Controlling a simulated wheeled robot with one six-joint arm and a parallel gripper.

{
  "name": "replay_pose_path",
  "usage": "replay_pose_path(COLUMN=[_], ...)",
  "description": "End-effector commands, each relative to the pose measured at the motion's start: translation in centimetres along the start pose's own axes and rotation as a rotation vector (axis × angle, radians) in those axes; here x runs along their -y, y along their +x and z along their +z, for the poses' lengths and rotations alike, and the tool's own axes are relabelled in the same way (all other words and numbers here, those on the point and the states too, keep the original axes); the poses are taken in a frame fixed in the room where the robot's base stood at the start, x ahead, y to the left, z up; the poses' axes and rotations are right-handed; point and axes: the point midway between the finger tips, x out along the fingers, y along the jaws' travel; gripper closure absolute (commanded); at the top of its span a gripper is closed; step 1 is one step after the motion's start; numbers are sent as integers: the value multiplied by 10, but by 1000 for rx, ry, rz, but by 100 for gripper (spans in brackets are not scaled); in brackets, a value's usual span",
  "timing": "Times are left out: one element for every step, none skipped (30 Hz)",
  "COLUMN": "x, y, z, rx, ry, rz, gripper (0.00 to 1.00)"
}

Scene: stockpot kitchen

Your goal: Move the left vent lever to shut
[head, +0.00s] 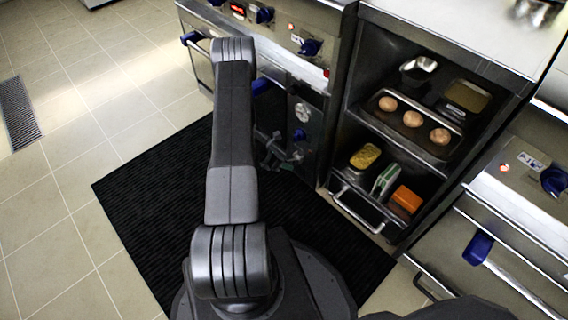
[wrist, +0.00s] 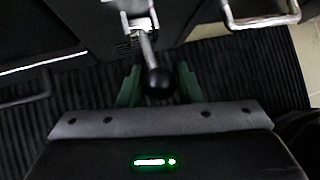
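A vent lever with a metal shaft and a round black knob (wrist: 160,82) shows in the wrist view. Its shaft comes out of a light metal bracket (wrist: 136,12) at the top and points down the picture, toward my gripper. My gripper (wrist: 158,88) has its two green fingers apart, one on each side of the knob. A narrow dark gap seems to show beside the knob, so I cannot see a firm hold. In the head view my arm reaches to the oven front, and I cannot clearly make out the fingers or the lever there.
The oven front (head: 301,113) has a gauge and blue knobs. To its right is an open shelf unit (head: 351,115) with a tray of buns and several food packs. A black ribbed mat (head: 150,205) covers the floor. Metal bar handles (wrist: 262,20) flank the lever.

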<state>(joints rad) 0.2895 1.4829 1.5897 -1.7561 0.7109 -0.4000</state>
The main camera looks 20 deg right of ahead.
Motion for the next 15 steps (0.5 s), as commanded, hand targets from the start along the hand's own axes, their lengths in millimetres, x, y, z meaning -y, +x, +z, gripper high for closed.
replay_pose_path(x=[0, 0, 0, 0, 0, 0, 0, 0, 0, 0, 0, 0, 0, 0, -1], y=[0, 0, 0, 0, 0, 0, 0, 0, 0, 0, -1, -3, -5, -8, -13], z=[0, 0, 0, 0, 0, 0, 0, 0, 0, 0, 1, 1, 1, 1, 1], rx=[0, 0, 1, 1, 1, 1, 1, 1, 1, 1, 1, 1, 1, 1, 2], ry=[1, 1, 1, 1, 1, 1, 0, 0, 0, 0, 0, 0, 0, 0, -1], rz=[0, 0, 0, 0, 0, 0, 0, 0, 0, 0, 1, 1, 1, 1, 2], gripper=[58, 52, 50, 50, 50, 50, 50, 50, 50, 50, 50, 50, 50, 50, 50])
